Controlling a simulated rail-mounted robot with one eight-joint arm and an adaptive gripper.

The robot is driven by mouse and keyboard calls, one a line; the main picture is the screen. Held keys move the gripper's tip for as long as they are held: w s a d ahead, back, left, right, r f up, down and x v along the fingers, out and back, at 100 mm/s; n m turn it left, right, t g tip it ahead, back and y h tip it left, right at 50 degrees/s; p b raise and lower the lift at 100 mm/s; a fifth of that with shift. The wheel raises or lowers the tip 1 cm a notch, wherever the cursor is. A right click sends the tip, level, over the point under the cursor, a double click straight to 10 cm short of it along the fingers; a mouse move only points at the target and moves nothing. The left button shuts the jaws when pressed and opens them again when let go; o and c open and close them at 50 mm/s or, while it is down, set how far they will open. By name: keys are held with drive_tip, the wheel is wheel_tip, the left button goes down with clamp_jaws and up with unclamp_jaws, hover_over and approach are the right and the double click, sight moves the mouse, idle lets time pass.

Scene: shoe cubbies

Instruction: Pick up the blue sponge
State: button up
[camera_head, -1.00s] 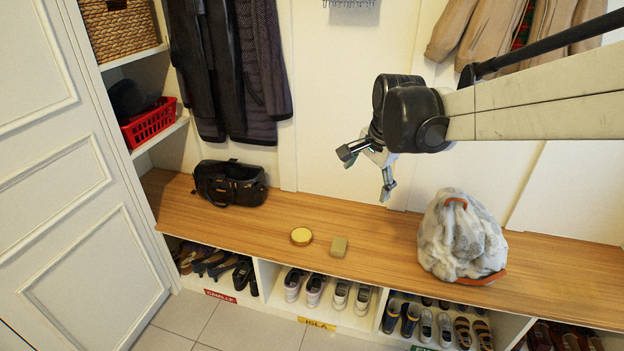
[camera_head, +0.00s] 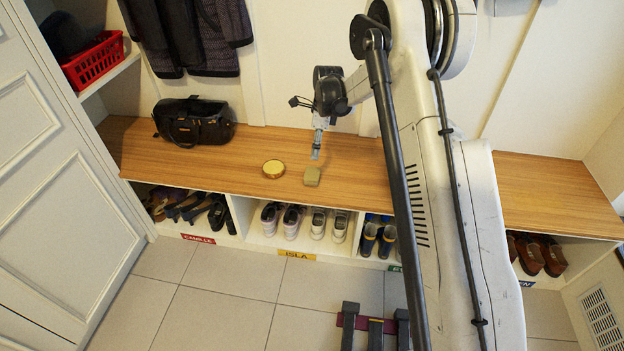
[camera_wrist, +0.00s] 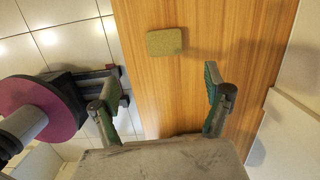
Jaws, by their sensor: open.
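No blue sponge shows. A small olive-tan block with rounded corners, sponge-like (camera_head: 312,176), lies flat on the wooden bench (camera_head: 450,200). It also shows in the wrist view, where the block (camera_wrist: 165,42) is near the top centre. My gripper (camera_head: 317,150) is above the bench, just behind the block in the head view. In the wrist view my gripper (camera_wrist: 160,82) is open and empty, its fingers apart on either side below the block. The block is beyond the fingertips, and nothing is between them but bench surface.
A round yellow tin (camera_head: 273,169) lies left of the block. A black bag (camera_head: 195,124) sits farther left on the bench. Shoes (camera_head: 293,220) fill cubbies below. A red basket (camera_head: 94,61) is on a shelf at left. My arm hides the bench's right-centre.

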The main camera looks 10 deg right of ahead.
sight(312, 173)
drive_tip(key=shift+m, duration=0.3)
drive_tip(key=f, duration=0.3)
drive_tip(key=f+b, duration=0.1)
drive_tip(key=f, duration=0.3)
drive_tip(key=w+f+b, duration=0.1)
drive_tip(key=f, duration=0.2)
drive_tip(key=shift+a+f, duration=0.2)
drive_tip(key=shift+a, duration=0.2)
drive_tip(key=f+b, duration=0.2)
drive_tip(key=f, duration=0.1)
drive_tip(key=f+b, duration=0.1)
drive_tip(key=f, duration=0.1)
drive_tip(key=shift+w+a, duration=0.2)
drive_tip(key=shift+w, duration=0.15)
drive_tip(key=c, duration=0.8)
drive_tip(key=shift+c, duration=0.4)
